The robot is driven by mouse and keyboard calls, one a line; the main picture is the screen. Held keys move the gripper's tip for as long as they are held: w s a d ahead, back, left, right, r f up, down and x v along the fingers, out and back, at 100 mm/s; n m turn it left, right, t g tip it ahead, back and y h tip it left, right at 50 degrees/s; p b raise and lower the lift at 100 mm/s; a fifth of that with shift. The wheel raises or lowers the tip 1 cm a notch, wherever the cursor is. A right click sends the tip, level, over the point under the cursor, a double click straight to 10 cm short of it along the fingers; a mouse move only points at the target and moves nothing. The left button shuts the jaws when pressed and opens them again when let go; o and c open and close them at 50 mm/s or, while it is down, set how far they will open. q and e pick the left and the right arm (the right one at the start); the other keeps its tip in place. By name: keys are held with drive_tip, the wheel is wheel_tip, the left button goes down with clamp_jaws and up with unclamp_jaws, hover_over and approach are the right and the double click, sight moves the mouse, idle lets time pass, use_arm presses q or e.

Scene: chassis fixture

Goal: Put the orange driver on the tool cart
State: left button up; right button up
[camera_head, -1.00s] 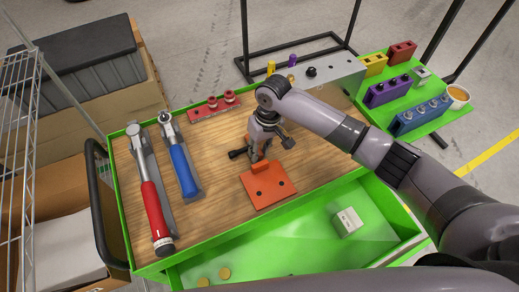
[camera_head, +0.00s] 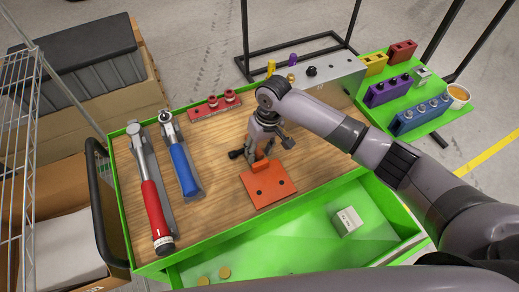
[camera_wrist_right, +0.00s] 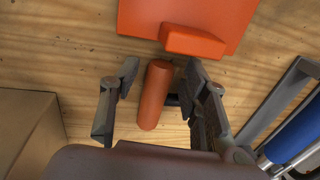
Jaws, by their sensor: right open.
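The orange driver (camera_wrist_right: 154,95) shows in the right wrist view as an orange cylindrical handle between the fingers of my right gripper (camera_wrist_right: 161,78). The fingers are open, one on each side of the handle, with a gap at least on the left. In the head view my right gripper (camera_head: 262,150) points down at the cart top and mostly hides the driver. The tool cart (camera_head: 222,140) has a wooden top with a green rim. I cannot tell whether the handle touches the wood. My left gripper is not in view.
An orange plate with a raised block (camera_head: 270,187) lies just in front of my right gripper. A blue-handled tool (camera_head: 184,170) and a red-handled tool (camera_head: 155,215) lie at left. A red rack (camera_head: 213,107) stands behind. The green drawer (camera_head: 300,240) is open.

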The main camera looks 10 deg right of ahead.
wheel_tip(320, 180, up, 12)
drive_tip(key=d, duration=0.1)
drive_tip(key=shift+w+d, duration=0.3)
drive_tip(key=shift+d, duration=0.1)
idle(0.5)
